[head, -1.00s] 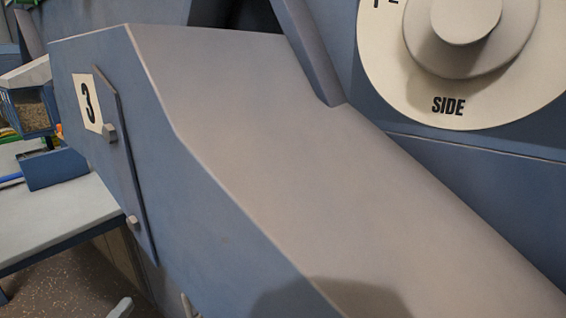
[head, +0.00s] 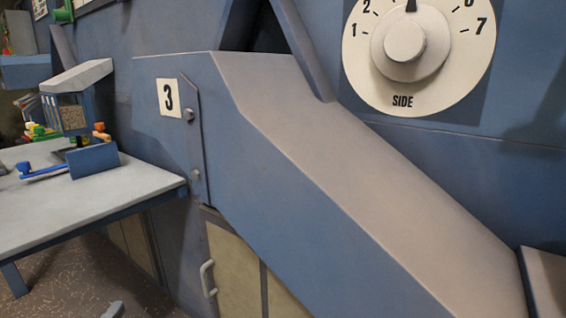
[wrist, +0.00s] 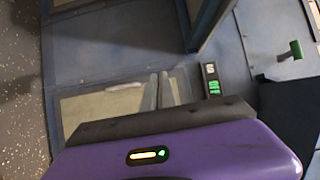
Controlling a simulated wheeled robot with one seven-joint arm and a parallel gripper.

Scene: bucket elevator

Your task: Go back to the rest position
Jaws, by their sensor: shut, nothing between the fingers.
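My gripper (wrist: 158,91) shows in the wrist view beyond its purple housing (wrist: 170,155). Its two slim fingers are together with nothing between them. They point toward a blue machine wall (wrist: 118,45) with a cream panel (wrist: 85,112). I cannot tell whether they touch anything. The gripper cannot be made out in the head view.
A large blue chute (head: 320,170) marked 3 slopes across the head view. A white SIDE dial (head: 440,75) is on the wall behind. A table (head: 90,205) at the left holds a small hopper (head: 70,118). The wrist view shows a green handle (wrist: 290,50) and speckled floor (wrist: 20,85).

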